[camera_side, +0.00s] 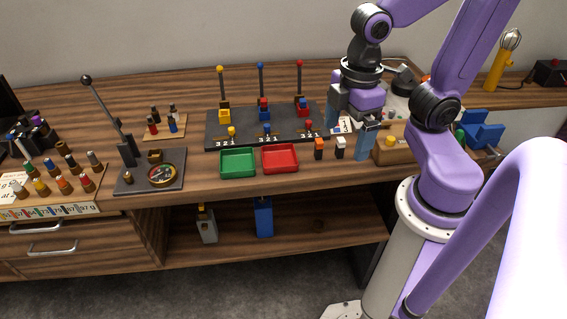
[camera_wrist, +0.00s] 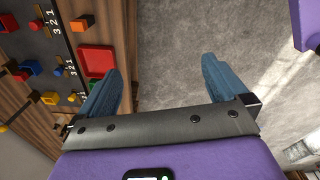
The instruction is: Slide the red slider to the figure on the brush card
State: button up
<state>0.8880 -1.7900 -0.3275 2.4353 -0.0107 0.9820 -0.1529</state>
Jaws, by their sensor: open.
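The red slider is a small red knob (camera_side: 308,124) at the front right of a dark panel (camera_side: 215,138), by a "3 2 1" scale. A yellow knob (camera_side: 231,132) and a blue knob (camera_side: 267,130) have like scales to its left. A white card (camera_side: 345,124) with print too small to read shows partly behind my gripper; I cannot tell whether it is the brush card. My gripper (camera_side: 350,132) is open and empty, to the right of the red slider and apart from it.
Red (camera_side: 281,158) and green (camera_side: 238,162) trays lie in front of the panel. Tall levers, such as the red-topped one (camera_side: 300,82), rise behind the sliders.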

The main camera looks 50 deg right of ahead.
jog(key=s, duration=0.1)
jog(key=s+a+f, duration=0.1)
jog(key=shift+s+f, duration=0.3)
jog(key=shift+s, duration=0.1)
jog(key=shift+s+f, duration=0.15)
jog(key=shift+s, duration=0.15)
jog(key=shift+c, duration=0.9)
jog(key=shift+a, duration=0.1)
jog(key=c, duration=0.5)
jog(key=shift+w, duration=0.25)
jog(key=c, duration=0.3)
notch_tip(320, 180, up, 4)
jog(key=m, duration=1.8)
send_over(308, 121)
jog(key=shift+c, duration=0.2)
notch_tip(308, 121, down, 17)
jog(key=shift+r, duration=0.1)
